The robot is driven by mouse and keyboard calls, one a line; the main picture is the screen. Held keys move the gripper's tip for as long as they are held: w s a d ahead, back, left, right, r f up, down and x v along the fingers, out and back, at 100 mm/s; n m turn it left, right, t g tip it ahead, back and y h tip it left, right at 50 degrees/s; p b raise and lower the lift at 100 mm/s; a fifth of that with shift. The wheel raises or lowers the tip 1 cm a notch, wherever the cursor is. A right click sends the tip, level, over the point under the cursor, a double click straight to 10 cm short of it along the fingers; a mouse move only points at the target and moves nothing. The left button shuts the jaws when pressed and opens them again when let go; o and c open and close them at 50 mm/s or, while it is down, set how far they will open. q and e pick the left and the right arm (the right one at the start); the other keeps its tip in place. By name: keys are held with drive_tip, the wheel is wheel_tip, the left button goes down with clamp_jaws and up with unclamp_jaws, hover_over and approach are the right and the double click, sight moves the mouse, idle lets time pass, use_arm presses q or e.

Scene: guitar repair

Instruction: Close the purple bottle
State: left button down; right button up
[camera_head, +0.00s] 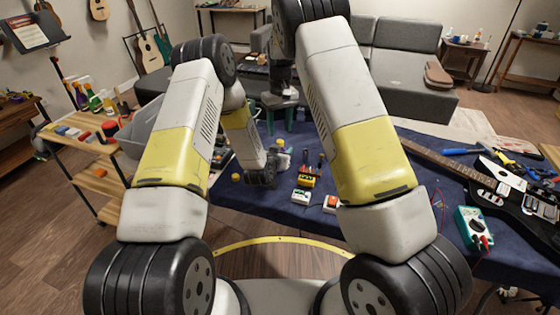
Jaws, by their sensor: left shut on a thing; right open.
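A small pale bottle-like object (284,160) stands on the blue-covered table, just right of my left gripper. It is too small for me to be sure of a purple colour. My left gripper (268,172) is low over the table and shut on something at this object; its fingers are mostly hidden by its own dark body. A small yellow round piece (236,177) lies on the table left of it; I cannot tell if it is a cap. My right gripper (280,119) is higher and farther back, pointing down, open and empty.
Small pedals (301,197) and a yellow-green box (306,181) sit right of the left gripper. A black guitar (535,207), a green multimeter (473,228) and pliers lie on the table's right side. A wooden cart (97,178) with bottles stands left.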

wheel_tip(320, 180, up, 7)
idle(0.3)
use_arm(q)
drive_tip(key=c, duration=0.7)
unclamp_jaws()
drive_tip(key=v, duration=0.7)
drive_tip(key=shift+s+a+r, duration=0.1)
drive_tip(key=shift+s+r, duration=0.1)
drive_tip(key=shift+s, duration=0.15)
